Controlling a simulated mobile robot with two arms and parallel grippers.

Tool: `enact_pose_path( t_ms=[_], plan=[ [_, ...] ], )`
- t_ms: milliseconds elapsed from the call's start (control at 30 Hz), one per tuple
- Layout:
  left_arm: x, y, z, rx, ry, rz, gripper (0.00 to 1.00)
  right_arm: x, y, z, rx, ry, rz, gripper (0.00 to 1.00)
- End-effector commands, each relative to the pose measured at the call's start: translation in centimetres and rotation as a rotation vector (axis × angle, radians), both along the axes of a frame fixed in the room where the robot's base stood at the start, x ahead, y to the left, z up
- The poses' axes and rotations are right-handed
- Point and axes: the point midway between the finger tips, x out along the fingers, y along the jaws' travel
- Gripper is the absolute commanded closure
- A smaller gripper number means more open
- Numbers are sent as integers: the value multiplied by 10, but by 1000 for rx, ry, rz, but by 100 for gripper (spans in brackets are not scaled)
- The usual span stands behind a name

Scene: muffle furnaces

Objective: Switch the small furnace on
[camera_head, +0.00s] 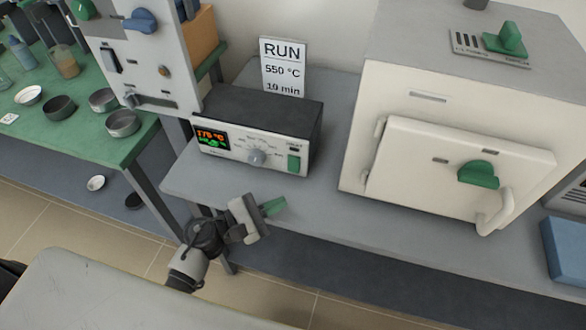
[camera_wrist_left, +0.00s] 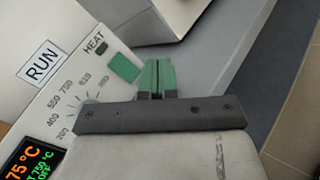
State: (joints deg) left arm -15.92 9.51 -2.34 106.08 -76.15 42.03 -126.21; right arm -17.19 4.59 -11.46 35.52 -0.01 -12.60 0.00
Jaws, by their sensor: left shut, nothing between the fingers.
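A control box (camera_head: 258,130) with a dark top stands on the grey bench. Its front has a lit display (camera_head: 212,139) with orange and green digits, a round dial (camera_head: 257,157) and a green rocker switch (camera_head: 294,163). In the left wrist view the green switch (camera_wrist_left: 125,67) sits under the word HEAT, and the display (camera_wrist_left: 30,160) shows OFF. A cream furnace (camera_head: 445,130) with a closed door stands to the right. My left gripper (camera_head: 275,206) is shut and empty, in front of and below the switch. Its green fingers (camera_wrist_left: 157,78) appear beside the switch, apparently apart from it.
A sign (camera_head: 283,67) reading RUN, 550 °C, 10 min stands behind the box. A white unit (camera_head: 140,60) with a blue lever stands at left. A green table (camera_head: 60,135) holds several dishes. The furnace top carries a green lever (camera_head: 507,39). Bench front is clear.

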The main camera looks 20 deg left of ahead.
Motion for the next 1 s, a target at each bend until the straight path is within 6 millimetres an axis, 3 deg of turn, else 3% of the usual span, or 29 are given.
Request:
enact_pose_path(
  t_ms=[300,500,1000],
  plan=[
    [46,-2,-5,-1,-1,0,100,0,0,-2,0,-1,0,55],
    [64,-2,-9,0,-2,0,100,0,0,-14,0,-1,0,55],
    [70,-3,-8,-1,0,1,100,0,0,-16,0,-1,0,55]
  ],
)
